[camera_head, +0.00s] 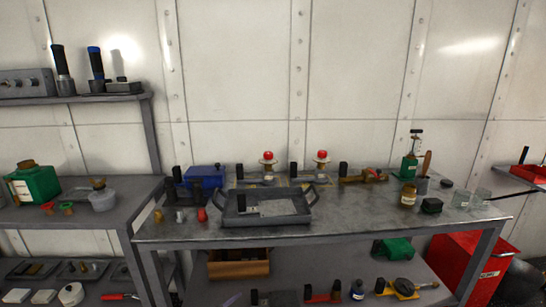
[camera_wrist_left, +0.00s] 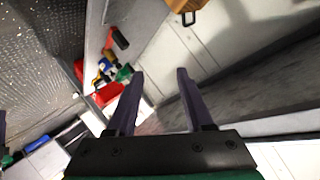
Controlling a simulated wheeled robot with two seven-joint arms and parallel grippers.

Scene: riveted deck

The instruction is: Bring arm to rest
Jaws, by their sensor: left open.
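My left gripper (camera_wrist_left: 160,90) shows in the left wrist view. Its two dark fingers are apart with nothing between them. Neither gripper shows in the head view, and my right gripper is in no view. The grey metal workbench (camera_head: 350,220) stands ahead in the head view. A dark tray (camera_head: 267,219) with raised handles sits on its top.
A shelf unit (camera_head: 90,215) stands at the left with a green container (camera_head: 35,184). A red cabinet (camera_head: 470,265) is right of the bench. A brown bin (camera_head: 238,264) is on the lower shelf. The left wrist view shows red items (camera_wrist_left: 107,93) beyond the fingers.

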